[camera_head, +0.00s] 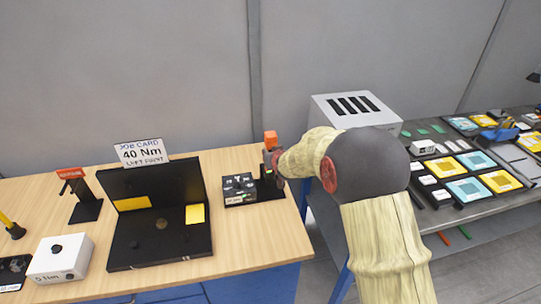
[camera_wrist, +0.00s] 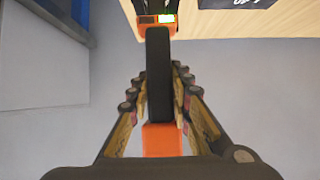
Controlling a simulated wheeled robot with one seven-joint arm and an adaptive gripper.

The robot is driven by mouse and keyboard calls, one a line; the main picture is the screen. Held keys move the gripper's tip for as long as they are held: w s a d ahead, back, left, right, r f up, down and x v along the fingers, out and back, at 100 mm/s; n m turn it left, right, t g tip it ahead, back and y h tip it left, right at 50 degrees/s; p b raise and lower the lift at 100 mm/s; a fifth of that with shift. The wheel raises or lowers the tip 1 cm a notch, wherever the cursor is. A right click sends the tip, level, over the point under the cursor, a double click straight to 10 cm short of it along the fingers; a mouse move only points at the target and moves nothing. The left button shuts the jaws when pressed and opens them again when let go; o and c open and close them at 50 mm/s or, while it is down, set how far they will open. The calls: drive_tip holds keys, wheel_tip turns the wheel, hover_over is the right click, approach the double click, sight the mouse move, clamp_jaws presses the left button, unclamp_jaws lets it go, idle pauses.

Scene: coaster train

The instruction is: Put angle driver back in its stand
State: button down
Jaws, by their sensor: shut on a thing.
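The angle driver (camera_wrist: 158,70) has a black grip, an orange end and an orange head with a lit green display; it fills the middle of the wrist view. My gripper (camera_wrist: 157,92) is shut on its black grip, with a finger on each side. In the head view the driver's orange end (camera_head: 270,138) points up at the table's right edge, and my gripper (camera_head: 275,163) is beside it. A black base (camera_head: 268,194) lies below the driver on the table; I cannot tell whether it is the stand or whether the driver touches it.
A black block (camera_head: 238,187) stands just left of the driver. A black fixture (camera_head: 125,255) with the job card (camera_head: 142,152), a black stand with a red top (camera_head: 84,210) and a white box (camera_head: 60,262) are further left. A cluttered grey bench (camera_head: 455,215) is right, past a gap.

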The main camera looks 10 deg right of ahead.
drive_tip(key=shift+f+b, duration=0.55)
drive_tip(key=shift+b, duration=0.2)
idle(0.8)
drive_tip(key=c, duration=1.6)
unclamp_jaws()
drive_tip(key=shift+f, duration=0.1)
drive_tip(key=shift+o, duration=0.3)
